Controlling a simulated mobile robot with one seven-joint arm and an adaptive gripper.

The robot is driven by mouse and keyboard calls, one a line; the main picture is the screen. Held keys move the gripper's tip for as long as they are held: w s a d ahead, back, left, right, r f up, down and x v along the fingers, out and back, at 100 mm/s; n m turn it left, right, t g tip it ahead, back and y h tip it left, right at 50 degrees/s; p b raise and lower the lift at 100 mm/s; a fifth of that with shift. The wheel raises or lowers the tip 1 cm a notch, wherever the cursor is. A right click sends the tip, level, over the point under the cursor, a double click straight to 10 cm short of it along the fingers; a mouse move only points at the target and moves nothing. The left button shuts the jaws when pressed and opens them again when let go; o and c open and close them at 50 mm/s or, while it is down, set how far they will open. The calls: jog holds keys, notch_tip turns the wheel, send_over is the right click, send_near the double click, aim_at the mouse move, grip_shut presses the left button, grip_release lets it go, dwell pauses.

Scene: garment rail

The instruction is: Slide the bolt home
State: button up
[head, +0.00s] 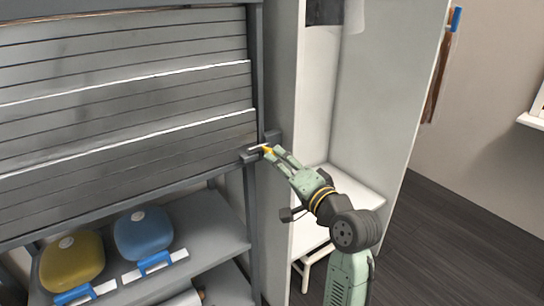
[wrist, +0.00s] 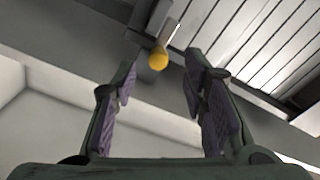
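The bolt shows in the head view as a small light rod (head: 256,148) with a yellow knob (head: 267,150), at the lower right corner of the slatted shutter (head: 120,130). In the wrist view the yellow knob (wrist: 158,59) is at the upper middle, in front of a dark bracket (wrist: 150,20). My gripper (head: 270,154) is at the knob in the head view. In the wrist view my gripper (wrist: 160,75) is open, with one finger on each side of the knob. I see no finger touching it.
Below the shutter, a shelf (head: 215,235) holds a yellow case (head: 72,262) and a blue case (head: 143,233). A dark post (head: 254,210) stands beside the bolt. A white open cabinet (head: 375,90) is to the right, with dark floor (head: 450,240) beyond.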

jog(key=v, duration=0.6)
